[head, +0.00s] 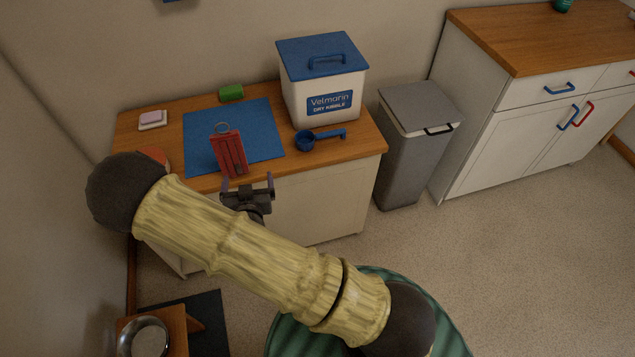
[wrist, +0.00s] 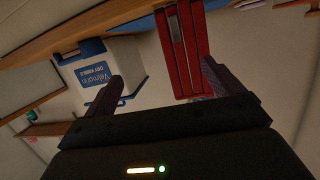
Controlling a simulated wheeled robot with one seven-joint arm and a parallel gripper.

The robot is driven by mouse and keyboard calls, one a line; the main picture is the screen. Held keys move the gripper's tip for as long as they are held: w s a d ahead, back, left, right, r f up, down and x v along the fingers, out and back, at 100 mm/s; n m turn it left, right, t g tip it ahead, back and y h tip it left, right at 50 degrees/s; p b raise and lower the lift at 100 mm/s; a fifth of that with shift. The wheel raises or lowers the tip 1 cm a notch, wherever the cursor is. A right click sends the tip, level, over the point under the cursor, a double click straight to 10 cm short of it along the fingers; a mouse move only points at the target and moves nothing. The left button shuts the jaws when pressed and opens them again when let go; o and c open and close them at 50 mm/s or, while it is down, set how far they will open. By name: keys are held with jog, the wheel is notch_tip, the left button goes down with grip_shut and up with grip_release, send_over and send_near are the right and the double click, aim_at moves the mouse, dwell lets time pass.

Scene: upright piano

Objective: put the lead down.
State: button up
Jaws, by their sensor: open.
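The lead (head: 229,154) is a bundle of red straps with a metal ring at its far end. In the head view it is over the front part of the blue mat (head: 262,125), its near end close to the table's front edge. My gripper (head: 247,181) is open just in front of that edge, at the lead's near end. In the wrist view the red straps (wrist: 183,50) show beyond and between the open fingers (wrist: 162,76), with no finger visibly closed on them. I cannot tell whether the whole lead rests on the mat.
On the wooden table (head: 350,149) stand a white kibble bin (head: 323,88) with a blue lid, a blue scoop (head: 318,139), a green block (head: 231,93) and a pink item on a dish (head: 152,119). A grey waste bin (head: 405,155) stands to the right.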

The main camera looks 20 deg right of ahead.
jog(key=s+d+r+n+g+y, duration=0.2)
jog(key=s+d+r+g, duration=1)
jog(key=s+d+r, duration=0.2)
jog(key=shift+s+d, duration=0.55)
jog(key=shift+s, duration=0.7)
jog(key=shift+o, duration=0.5)
jog(key=shift+c, duration=0.3)
jog(key=shift+w+d+f, duration=0.1)
jog(key=shift+w, duration=0.05)
jog(key=c, duration=1.1)
jog(key=shift+s+d, duration=0.2)
jog(key=shift+d, duration=0.2)
jog(key=shift+c, duration=0.8)
